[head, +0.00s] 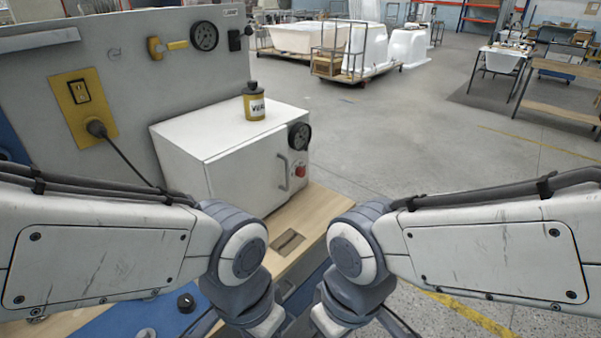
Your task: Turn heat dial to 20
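A white box-shaped oven (220,150) stands on a wooden worktop, with its door shut. On the right of its front is a round black dial (299,136) with pale markings, seen at an angle. The marks are too small to read, so its setting cannot be told.
A yellow-labelled bottle (253,104) stands on the oven top. The grey wall panel holds a gauge (204,37), a yellow valve (166,46) and a plugged-in cable (97,129). Open floor lies right of the worktop.

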